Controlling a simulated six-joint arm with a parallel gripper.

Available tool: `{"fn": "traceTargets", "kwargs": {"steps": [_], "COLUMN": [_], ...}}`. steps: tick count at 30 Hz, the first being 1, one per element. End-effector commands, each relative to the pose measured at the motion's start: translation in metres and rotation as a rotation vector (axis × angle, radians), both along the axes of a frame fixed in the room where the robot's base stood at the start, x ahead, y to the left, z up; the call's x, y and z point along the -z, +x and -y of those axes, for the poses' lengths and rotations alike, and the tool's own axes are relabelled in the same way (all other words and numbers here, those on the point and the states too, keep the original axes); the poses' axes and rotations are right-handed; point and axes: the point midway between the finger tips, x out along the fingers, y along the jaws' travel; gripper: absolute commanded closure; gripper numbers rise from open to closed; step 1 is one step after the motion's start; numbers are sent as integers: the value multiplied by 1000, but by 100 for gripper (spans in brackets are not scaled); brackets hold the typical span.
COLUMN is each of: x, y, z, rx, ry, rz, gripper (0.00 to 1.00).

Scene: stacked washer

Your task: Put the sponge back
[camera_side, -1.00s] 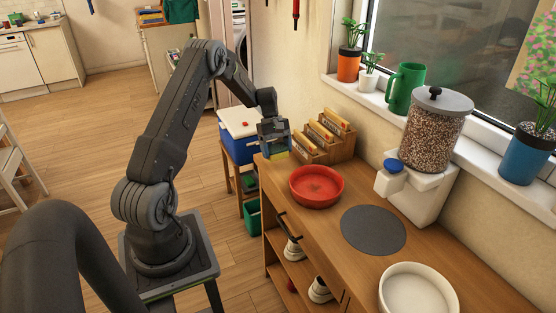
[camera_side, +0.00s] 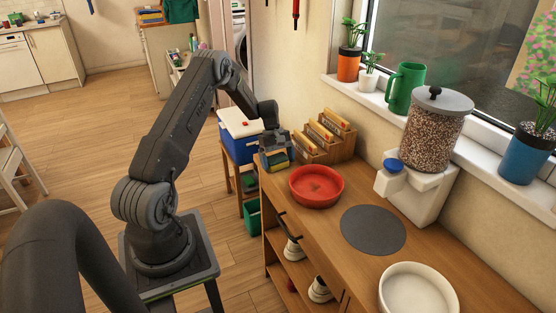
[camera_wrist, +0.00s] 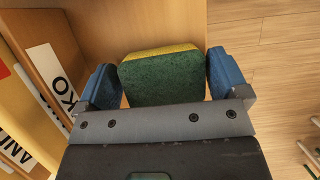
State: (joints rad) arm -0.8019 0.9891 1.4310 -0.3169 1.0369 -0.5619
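The sponge (camera_wrist: 160,80) is green with a yellow layer along its far edge in the wrist view. In the side view my gripper (camera_side: 277,159) points down at the far left corner of the wooden counter (camera_side: 275,190), with the sponge partly hidden between the fingers. I cannot tell whether the sponge's underside touches the counter.
A wooden rack with labelled packets (camera_side: 325,140) stands close to the right of my gripper. A red bowl (camera_side: 316,186) sits in front. A blue and white cooler (camera_side: 240,133) is beyond the counter's end. A dark round mat (camera_side: 373,229) lies bare on the counter.

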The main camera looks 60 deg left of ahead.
Motion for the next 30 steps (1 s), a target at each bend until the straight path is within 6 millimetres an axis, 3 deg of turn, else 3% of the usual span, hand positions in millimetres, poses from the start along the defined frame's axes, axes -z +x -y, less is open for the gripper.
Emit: {"fn": "traceTargets", "kwargs": {"steps": [8, 13, 24, 30], "x": [0, -12, -81, -106], "y": [0, 0, 0, 0], "z": [0, -4, -33, -44], "rx": [0, -1, 0, -1], "ry": [0, 1, 3, 2], "rz": [0, 2, 3, 1], "gripper": [0, 0, 0, 0]}}
